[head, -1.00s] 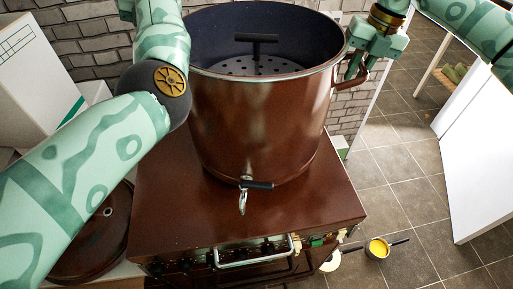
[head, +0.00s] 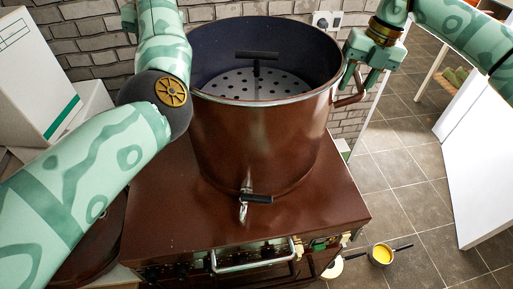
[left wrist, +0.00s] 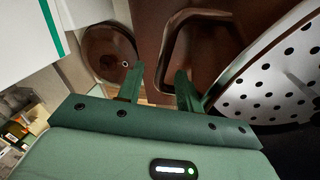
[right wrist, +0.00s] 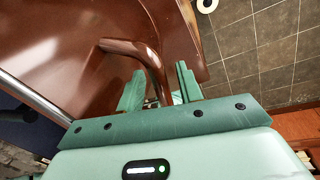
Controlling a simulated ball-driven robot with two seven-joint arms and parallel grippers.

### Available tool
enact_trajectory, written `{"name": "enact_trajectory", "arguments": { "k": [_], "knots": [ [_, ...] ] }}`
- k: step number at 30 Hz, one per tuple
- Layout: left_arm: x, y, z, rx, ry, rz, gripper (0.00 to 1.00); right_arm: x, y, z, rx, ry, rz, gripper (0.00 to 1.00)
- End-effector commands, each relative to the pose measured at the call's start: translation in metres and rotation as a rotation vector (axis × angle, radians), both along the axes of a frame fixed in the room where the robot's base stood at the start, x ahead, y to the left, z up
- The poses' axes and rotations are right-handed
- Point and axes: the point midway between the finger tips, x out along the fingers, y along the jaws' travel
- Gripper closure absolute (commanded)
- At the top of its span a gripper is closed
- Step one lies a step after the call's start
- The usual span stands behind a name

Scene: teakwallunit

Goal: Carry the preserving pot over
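The preserving pot (head: 262,140) is a tall, open, brown pot standing upright on a brown stove top (head: 175,215). A perforated plate (head: 245,88) with a black handle lies inside, and a tap (head: 245,205) is at its front. My right gripper (head: 361,78) is at the pot's right handle (head: 345,101). In the right wrist view my right gripper (right wrist: 158,80) has its fingers apart, with the handle bar between them. My left gripper is hidden behind its arm in the head view. In the left wrist view my left gripper (left wrist: 160,80) is open, with the left handle (left wrist: 176,45) between its fingers.
A round brown lid (left wrist: 108,50) lies left of the stove, beside white boxes (head: 35,70). A brick wall (head: 85,40) stands close behind. A small pan with yellow contents (head: 381,254) is at the lower right. The tiled floor (head: 415,190) to the right has free room before a white panel (head: 480,155).

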Motion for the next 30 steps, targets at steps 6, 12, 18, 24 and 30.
{"name": "enact_trajectory", "arguments": {
  "k": [6,12,18,24,30],
  "knots": [
    [0.001,-0.008,0.037,-0.003,-0.006,-0.004,0.64,0.0,0.0,0.0,0.0,0.0,0.0,0.64],
    [0.002,-0.017,0.083,-0.002,-0.006,-0.004,0.64,0.0,0.0,0.0,0.0,0.0,0.0,0.64],
    [0.002,-0.022,0.112,0.0,-0.004,-0.002,0.64,0.0,0.0,0.0,0.0,0.0,0.001,0.64],
    [0.002,-0.024,0.118,0.001,-0.004,-0.001,0.64,0.001,-0.003,0.017,0.001,-0.002,-0.001,0.64],
    [0.002,-0.024,0.118,0.001,-0.004,-0.001,0.64,0.003,-0.012,0.062,0.0,-0.005,-0.003,0.64]
  ]
}}
